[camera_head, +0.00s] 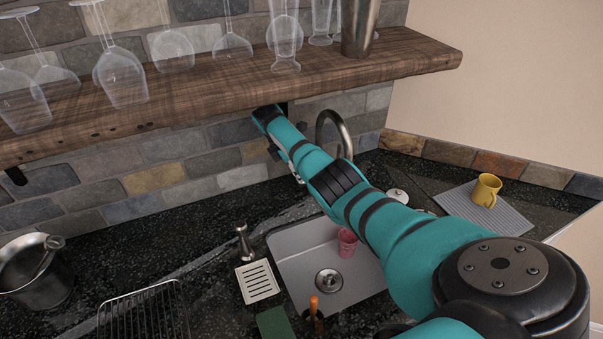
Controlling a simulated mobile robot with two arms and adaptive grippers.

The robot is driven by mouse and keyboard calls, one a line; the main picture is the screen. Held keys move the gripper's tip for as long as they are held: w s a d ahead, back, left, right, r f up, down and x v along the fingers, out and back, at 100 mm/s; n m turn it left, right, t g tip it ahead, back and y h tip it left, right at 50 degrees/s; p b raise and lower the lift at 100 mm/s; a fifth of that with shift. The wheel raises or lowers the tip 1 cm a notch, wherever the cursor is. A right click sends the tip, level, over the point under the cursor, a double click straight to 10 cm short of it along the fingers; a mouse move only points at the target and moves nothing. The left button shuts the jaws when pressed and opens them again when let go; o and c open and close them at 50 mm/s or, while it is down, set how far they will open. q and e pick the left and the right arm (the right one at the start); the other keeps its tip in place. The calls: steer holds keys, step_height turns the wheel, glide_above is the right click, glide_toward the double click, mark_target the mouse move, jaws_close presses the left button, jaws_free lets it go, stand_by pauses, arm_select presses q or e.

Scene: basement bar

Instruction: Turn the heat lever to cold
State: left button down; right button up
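The curved metal faucet (335,132) rises behind the sink (295,265), its lower part hidden by my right arm. I cannot make out the heat lever for certain; it may be hidden behind the arm. My teal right arm reaches from the lower right up to the back wall, its far end just under the shelf. Small dark parts of my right gripper (274,151) show to the left of the faucet, seen mostly from behind. Its fingers are too hidden to tell whether they are open or touching anything. My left gripper is not in view.
A wooden shelf (400,62) with several glasses overhangs the arm's end. A pink cup (346,243) is in the sink. A metal dispenser (243,242), white soap dish (257,281), wire rack (150,315) and metal bucket (40,280) stand left. A yellow mug (486,190) sits right.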

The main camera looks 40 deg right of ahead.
steer(key=w+a+r, duration=0.1)
steer(key=w+a, duration=0.3)
steer(key=a, duration=0.7)
steer(key=shift+w+a, duration=0.2)
steer(key=shift+a, duration=0.1)
